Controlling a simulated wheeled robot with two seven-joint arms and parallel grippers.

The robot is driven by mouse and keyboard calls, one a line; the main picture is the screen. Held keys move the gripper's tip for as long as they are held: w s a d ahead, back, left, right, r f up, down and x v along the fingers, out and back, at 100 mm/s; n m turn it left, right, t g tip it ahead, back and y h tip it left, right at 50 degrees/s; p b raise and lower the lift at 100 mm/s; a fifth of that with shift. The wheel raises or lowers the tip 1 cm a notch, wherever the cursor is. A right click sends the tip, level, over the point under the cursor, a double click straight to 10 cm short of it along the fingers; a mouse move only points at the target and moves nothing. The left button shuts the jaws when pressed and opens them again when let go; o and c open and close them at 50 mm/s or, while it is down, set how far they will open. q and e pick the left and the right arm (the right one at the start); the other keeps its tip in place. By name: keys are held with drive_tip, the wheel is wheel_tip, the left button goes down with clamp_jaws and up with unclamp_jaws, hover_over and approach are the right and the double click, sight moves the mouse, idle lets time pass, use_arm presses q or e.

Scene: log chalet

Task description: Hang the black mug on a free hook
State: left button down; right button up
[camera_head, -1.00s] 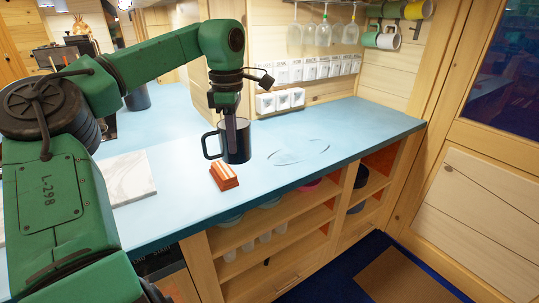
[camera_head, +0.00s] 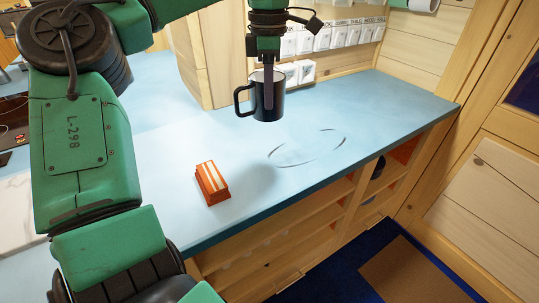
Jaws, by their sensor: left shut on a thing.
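The black mug (camera_head: 259,108) hangs upright from my left gripper (camera_head: 268,88) in the upper middle of the head view. The gripper points down and is shut on the mug's wall, with a finger in front of the dark outside. The mug's handle points to the left. The mug is held above the blue counter, with free space beneath it. The hooks are out of the frame; only the bottom of a hanging green and white mug (camera_head: 425,4) shows at the top right. My right gripper is not in view.
An orange-and-white striped block (camera_head: 212,183) lies on the blue counter (camera_head: 330,190). Small white boxes (camera_head: 306,71) line the wall behind the mug. A wooden post (camera_head: 205,60) stands to the left of it. The counter right of the mug is mostly clear, with a faint ring outline.

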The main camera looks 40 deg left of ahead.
sight(268, 120)
use_arm(q)
wheel_tip(268, 120, down, 9)
drive_tip(key=shift+a+r, duration=0.1)
wheel_tip(268, 120, down, 7)
drive_tip(key=shift+f+p, duration=0.1)
drive_tip(key=shift+p, duration=0.25)
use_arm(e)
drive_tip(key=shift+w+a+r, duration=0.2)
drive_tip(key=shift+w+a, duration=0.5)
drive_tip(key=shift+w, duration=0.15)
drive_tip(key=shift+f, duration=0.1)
use_arm(q)
drive_tip(key=c, duration=1.3)
unclamp_jaws()
drive_tip(key=shift+f, duration=0.1)
drive_tip(key=o, duration=0.4)
drive_tip(key=shift+c, duration=0.2)
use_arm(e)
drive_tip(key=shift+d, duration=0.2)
